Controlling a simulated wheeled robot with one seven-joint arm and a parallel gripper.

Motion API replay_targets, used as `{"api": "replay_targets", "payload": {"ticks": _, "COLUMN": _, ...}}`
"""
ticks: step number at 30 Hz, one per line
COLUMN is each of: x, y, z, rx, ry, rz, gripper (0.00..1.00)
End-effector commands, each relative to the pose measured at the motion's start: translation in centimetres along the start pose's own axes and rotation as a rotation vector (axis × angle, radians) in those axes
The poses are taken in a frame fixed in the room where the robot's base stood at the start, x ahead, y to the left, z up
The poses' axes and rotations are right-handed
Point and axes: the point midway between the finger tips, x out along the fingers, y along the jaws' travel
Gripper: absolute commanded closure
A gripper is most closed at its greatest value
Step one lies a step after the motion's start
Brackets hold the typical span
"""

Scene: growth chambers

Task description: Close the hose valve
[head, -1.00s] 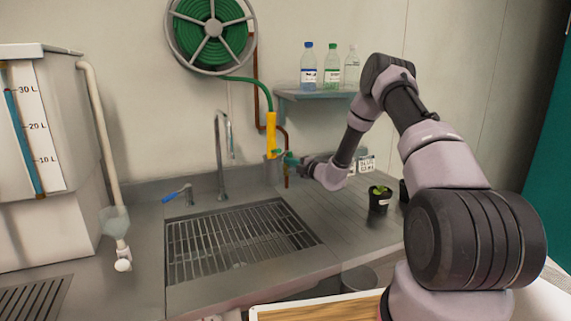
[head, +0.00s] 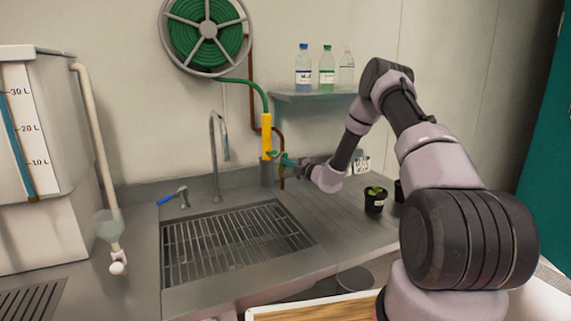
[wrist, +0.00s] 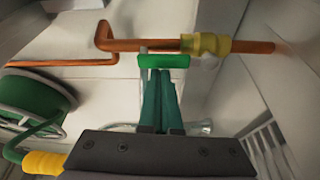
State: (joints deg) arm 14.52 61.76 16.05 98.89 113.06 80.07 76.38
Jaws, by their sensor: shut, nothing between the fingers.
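The hose valve has a brass body (wrist: 205,44) on a copper pipe (wrist: 140,45). Its green handle (wrist: 165,61) lies just beside the pipe in the wrist view, its visible bar roughly parallel to the pipe. My gripper (wrist: 160,72) is shut and empty, with its teal fingertips right at the handle; I cannot tell whether they touch it. In the head view my gripper (head: 286,160) is level with the valve, in front of the wall right of the yellow hose nozzle (head: 267,135). The brass body is too small to make out there.
A green hose reel (head: 205,32) hangs on the wall. A shelf (head: 310,97) with bottles is above my gripper. A tap (head: 215,150) stands behind the grated sink (head: 230,245). A potted seedling (head: 375,200) stands on the counter below my forearm.

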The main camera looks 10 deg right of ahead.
Motion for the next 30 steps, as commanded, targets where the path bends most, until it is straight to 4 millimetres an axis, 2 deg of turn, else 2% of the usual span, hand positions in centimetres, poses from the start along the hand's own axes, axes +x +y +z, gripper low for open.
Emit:
{"api": "replay_targets", "payload": {"ticks": 14, "x": -0.4, "y": 0.1, "z": 1.1, "rx": 0.165, "ry": -0.004, "rz": 0.059, "gripper": 1.0}}
{"api": "replay_targets", "payload": {"ticks": 30, "x": -1.4, "y": -0.3, "z": 3.8, "rx": 0.637, "ry": -0.004, "rz": 0.224, "gripper": 1.0}}
